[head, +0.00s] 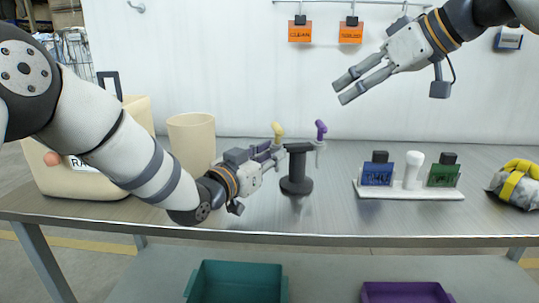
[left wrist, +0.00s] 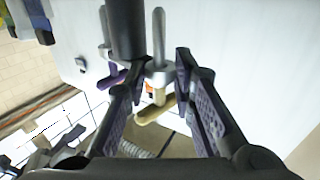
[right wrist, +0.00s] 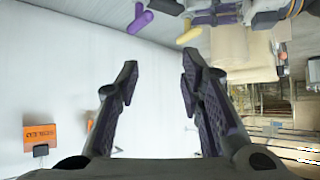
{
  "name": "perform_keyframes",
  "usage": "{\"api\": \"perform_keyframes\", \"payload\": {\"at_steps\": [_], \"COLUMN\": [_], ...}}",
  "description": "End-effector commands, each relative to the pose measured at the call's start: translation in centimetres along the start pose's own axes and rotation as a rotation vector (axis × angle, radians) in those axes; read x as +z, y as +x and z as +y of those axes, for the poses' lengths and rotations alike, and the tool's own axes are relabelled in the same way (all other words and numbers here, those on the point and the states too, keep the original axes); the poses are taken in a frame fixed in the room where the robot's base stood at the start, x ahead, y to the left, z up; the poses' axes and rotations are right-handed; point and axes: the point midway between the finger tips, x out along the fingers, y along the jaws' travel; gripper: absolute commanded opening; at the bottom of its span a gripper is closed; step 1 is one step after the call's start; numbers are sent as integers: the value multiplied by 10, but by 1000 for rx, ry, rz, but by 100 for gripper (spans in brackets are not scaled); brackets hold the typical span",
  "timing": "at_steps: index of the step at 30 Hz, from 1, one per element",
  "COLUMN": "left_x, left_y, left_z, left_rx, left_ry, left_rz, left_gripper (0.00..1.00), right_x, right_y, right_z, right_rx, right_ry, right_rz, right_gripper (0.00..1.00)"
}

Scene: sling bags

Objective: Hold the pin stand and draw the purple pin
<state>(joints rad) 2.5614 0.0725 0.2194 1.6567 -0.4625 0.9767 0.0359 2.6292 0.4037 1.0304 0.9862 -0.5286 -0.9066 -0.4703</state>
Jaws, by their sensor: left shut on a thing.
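The dark pin stand (head: 296,186) stands upright on the table. A yellow pin (head: 278,130) is on its left side and a purple pin (head: 321,131) on its right side, both handle up. My left gripper (head: 277,153) reaches in from the left and is shut on the stand's upper part by the yellow pin; the exact contact is hard to see. The left wrist view shows the yellow handle (left wrist: 157,108) between its fingers. My right gripper (head: 338,92) is open and empty, above and right of the purple pin. The right wrist view shows the purple pin (right wrist: 140,20) apart from its fingers.
A white rack (head: 410,190) with blue, white and green items stands to the right. A yellow-and-grey bundle (head: 518,184) lies at the far right. A beige cup (head: 192,140) and beige bin (head: 85,170) are behind my left arm. Orange tags (head: 300,32) hang above.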

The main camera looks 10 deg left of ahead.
Motion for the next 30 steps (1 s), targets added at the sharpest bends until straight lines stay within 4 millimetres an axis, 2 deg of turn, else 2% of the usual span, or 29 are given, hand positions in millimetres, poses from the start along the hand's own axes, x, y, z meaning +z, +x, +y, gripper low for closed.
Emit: {"api": "perform_keyframes", "payload": {"at_steps": [2,5,7,9,11,12,14,15,17,18,20,21,25,30], "left_x": [0,0,0,0,0,0,0,0,0,0,0,0,0,0], "left_y": [0,0,0,0,0,0,0,0,0,0,0,0,0,0], "left_z": [0,0,0,0,0,0,0,0,0,0,0,0,0,0], "left_rx": [0,0,0,0,0,0,0,0,0,0,0,0,0,0], "left_ry": [0,0,1,1,1,0,0,0,0,0,0,0,0,0], "left_rz": [0,0,0,0,0,0,0,0,0,0,0,0,0,0], "left_gripper": [0,0,0,0,0,0,0,0,0,0,0,0,0,0], "right_x": [-17,-62,-104,-136,-150,-152,-144,-131,-102,-81,-52,-35,2,17], "right_y": [3,5,0,-7,-10,-9,-2,5,20,28,38,43,51,59], "right_z": [-13,-38,-53,-53,-43,-34,-18,-8,0,2,0,-3,-14,-17], "right_rx": [-37,-139,-252,-362,-441,-479,-510,-507,-462,-411,-319,246,73,5], "right_ry": [84,350,671,1042,1379,1610,1964,2202,2542,2738,2960,-2955,-2754,-2676], "right_rz": [70,248,407,540,626,672,726,756,794,817,848,-833,-764,-743], "right_gripper": [35,35,35,35,35,35,35,35,35,35,35,35,35,35]}}
